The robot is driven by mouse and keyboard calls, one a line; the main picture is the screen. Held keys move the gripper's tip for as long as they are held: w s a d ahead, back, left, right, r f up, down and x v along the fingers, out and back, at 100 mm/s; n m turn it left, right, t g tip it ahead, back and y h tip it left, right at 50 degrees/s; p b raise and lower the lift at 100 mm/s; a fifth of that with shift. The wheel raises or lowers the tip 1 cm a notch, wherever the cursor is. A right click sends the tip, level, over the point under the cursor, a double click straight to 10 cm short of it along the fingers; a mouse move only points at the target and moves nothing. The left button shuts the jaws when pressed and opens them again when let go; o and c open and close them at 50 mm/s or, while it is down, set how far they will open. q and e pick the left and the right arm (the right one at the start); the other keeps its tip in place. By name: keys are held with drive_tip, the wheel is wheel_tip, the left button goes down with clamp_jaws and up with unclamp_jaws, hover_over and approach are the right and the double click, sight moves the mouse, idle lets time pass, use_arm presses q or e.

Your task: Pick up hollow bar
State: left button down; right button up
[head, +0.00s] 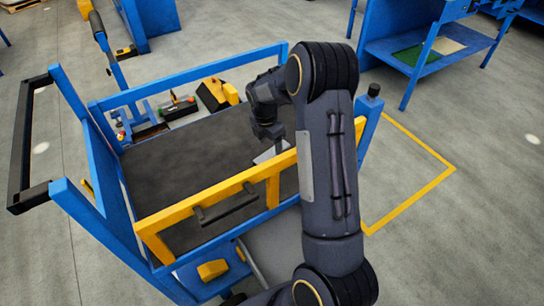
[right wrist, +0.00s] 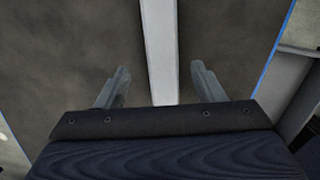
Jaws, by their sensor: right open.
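The hollow bar (right wrist: 158,40) is a pale grey straight bar, lying lengthwise on the dark cart surface in the right wrist view. In the head view only a short light piece of it (head: 268,154) shows, behind the yellow rail and under my right gripper (head: 276,140). In the right wrist view my right gripper (right wrist: 160,72) is open, with one finger on each side of the bar and a gap on both sides. Whether the fingertips are down at the bar's height I cannot tell. My left gripper is not in view.
The blue cart (head: 190,84) has a yellow front rail (head: 196,203) with a dark handle, close to my right arm. Yellow-and-black tools (head: 212,95) stand at its back. A blue bench (head: 425,62) is at the back right. The dark top's left half is clear.

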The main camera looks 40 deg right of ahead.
sight(272, 152)
drive_tip(key=f, duration=0.4)
drive_tip(key=shift+s+d+f, duration=0.15)
drive_tip(key=shift+d+f, duration=0.05)
drive_tip(key=shift+d, duration=0.1)
drive_tip(key=shift+c, duration=0.3)
drive_tip(key=c, duration=1.2)
